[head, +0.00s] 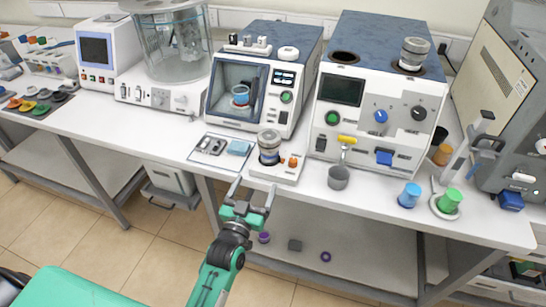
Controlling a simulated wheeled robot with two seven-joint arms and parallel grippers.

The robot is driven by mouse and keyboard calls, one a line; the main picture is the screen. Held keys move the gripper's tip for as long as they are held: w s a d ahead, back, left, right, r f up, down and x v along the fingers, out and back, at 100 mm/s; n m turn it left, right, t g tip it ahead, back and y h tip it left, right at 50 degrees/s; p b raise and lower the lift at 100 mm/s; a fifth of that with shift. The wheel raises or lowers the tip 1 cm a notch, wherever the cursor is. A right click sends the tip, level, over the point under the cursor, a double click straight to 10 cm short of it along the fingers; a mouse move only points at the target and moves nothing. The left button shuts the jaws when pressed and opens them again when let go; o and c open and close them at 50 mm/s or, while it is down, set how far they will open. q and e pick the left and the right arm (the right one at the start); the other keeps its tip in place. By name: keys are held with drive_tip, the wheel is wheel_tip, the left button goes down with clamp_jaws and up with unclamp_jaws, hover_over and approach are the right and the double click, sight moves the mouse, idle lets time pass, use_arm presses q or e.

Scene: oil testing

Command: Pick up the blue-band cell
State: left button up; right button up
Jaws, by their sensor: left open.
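A metal cell (268,146) with what looks like a dark blue band near its lower part stands upright in a white block (288,172) near the table's front edge. My left gripper (252,190) is open and empty, in front of the table edge and just below and left of that block in the picture. Its fingers point toward the table and do not touch the cell. A similar metal cell (413,53) sits in a hole on top of the right-hand instrument; its band colour is hard to tell. My right gripper is not in view.
A grey cup (338,177) stands under a yellow-handled tap to the right of the block. A pad with small tools (209,146) lies to its left. A blue beaker (409,195) and a green beaker (449,199) stand farther right. Instruments (265,75) line the back.

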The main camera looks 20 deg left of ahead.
sight(266, 154)
use_arm(q)
drive_tip(key=w, duration=0.2)
drive_tip(key=w+r+p, duration=0.1)
drive_tip(key=w, duration=0.2)
drive_tip(key=w+r, duration=0.1)
drive_tip(key=w, duration=0.1)
drive_tip(key=shift+w+p, duration=0.15)
drive_tip(key=shift+p, duration=0.25)
drive_tip(key=shift+w, duration=0.75)
drive_tip(key=shift+w+r+p, duration=0.25)
drive_tip(key=shift+w+p, duration=0.05)
drive_tip(key=shift+p, duration=0.15)
drive_tip(key=w, duration=0.1)
drive_tip(key=w+p, duration=0.1)
drive_tip(key=w, duration=0.1)
drive_tip(key=shift+w+d+r, duration=0.1)
drive_tip(key=shift+w+r, duration=0.1)
drive_tip(key=shift+r, duration=0.15)
drive_tip(key=shift+w, duration=0.4)
drive_tip(key=shift+c, duration=1.1)
drive_tip(key=c, duration=1)
drive_tip(key=shift+r+p, duration=0.15)
drive_tip(key=shift+p, duration=0.25)
